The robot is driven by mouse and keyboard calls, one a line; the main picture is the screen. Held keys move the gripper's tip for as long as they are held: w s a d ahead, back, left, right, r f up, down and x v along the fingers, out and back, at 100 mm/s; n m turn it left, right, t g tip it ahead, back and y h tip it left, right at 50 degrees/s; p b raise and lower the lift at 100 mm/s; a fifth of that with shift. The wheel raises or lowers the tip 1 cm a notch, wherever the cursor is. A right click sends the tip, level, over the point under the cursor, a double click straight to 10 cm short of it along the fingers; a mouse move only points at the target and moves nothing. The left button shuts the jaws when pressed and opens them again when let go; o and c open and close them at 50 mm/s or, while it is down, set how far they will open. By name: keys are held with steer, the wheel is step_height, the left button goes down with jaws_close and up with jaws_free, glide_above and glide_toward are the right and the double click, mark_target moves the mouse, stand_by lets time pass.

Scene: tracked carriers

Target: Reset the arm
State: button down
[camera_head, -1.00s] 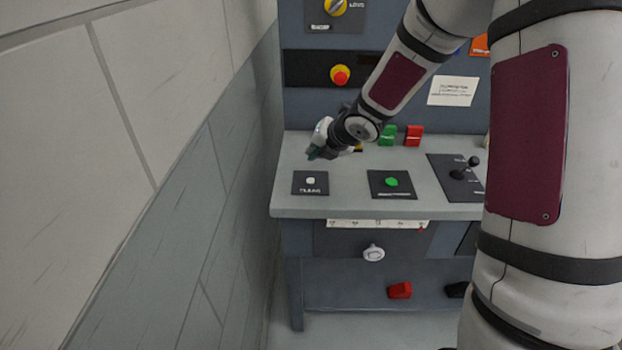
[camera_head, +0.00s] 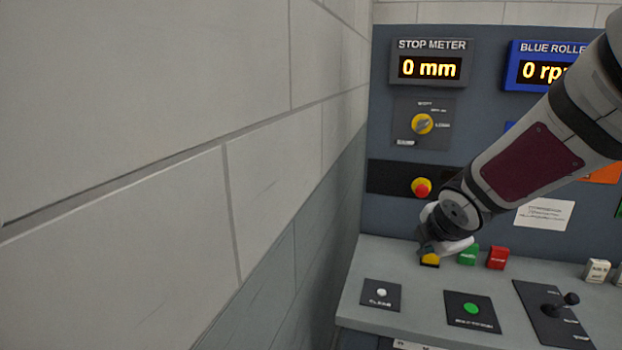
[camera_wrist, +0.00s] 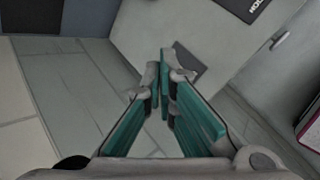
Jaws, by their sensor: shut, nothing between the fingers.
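My gripper (camera_head: 430,248) is in the head view above the back left of the grey console desk (camera_head: 415,285), just in front of the upright panel. A yellow block is partly hidden beneath it. In the wrist view my gripper (camera_wrist: 164,75) shows its teal-padded fingers with the tips together and nothing between them. Past the tips lie a dark plate (camera_wrist: 188,70) and the pale desk surface. My arm crosses the right side of the head view.
Green (camera_head: 468,255) and red (camera_head: 498,257) blocks, a green button (camera_head: 471,308) and a joystick (camera_head: 570,299) are on the desk. A wall (camera_head: 180,150) fills the left.

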steer(key=s+a+r+m+g+p, duration=0.1)
steer(key=s+r+m, duration=0.1)
steer(key=s+m, duration=0.4)
steer(key=s+a+r+m+g+y, duration=0.1)
steer(key=s+m, duration=0.6)
steer(key=s, duration=0.8)
steer(key=s+a+r+m+g+p, duration=0.1)
steer(key=s+a+r+m, duration=0.2)
steer(key=s, duration=0.8)
step_height(320, 180, up, 2)
steer(key=m, duration=0.4)
steer(key=shift+r+g+p, duration=0.15)
steer(key=shift+g+p, duration=0.15)
steer(key=shift+g, duration=0.1)
